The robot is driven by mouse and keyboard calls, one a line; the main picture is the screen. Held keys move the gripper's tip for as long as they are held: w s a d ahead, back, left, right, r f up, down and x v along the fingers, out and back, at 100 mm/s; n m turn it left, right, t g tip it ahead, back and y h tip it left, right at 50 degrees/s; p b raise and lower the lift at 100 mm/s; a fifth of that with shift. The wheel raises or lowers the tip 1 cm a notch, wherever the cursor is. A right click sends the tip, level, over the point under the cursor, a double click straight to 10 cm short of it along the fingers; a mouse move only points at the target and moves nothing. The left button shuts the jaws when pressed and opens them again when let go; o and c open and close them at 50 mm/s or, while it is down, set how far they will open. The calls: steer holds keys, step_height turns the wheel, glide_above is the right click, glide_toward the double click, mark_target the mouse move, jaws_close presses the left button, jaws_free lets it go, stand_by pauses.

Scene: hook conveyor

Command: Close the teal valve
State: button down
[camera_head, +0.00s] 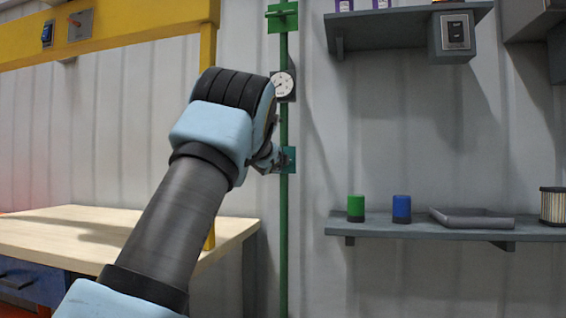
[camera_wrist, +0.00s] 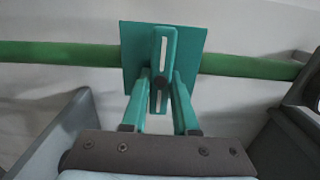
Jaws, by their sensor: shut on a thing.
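The teal valve has a square plate (camera_wrist: 195,50) on a green pipe (camera_wrist: 75,54) and a slotted handle (camera_wrist: 165,45) that lies across the pipe in the wrist view. In the head view the teal valve (camera_head: 290,155) shows as a small plate on the upright pipe, partly hidden by my wrist. My gripper (camera_wrist: 160,88) is shut on the near part of the handle, with one finger on each side of it. In the head view my gripper (camera_head: 272,158) is at the left edge of the valve, its fingertips too small to make out.
A pressure gauge (camera_head: 284,86) and a green valve (camera_head: 281,18) sit higher on the pipe. A wooden workbench (camera_head: 60,232) is left.

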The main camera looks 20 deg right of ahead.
steer(key=c, duration=0.7)
jaws_free()
steer(key=shift+s, duration=0.1)
steer(key=b+v, duration=0.3)
steer(key=v, duration=0.7)
steer(key=shift+s+a, duration=0.1)
steer(key=shift+s, duration=0.2)
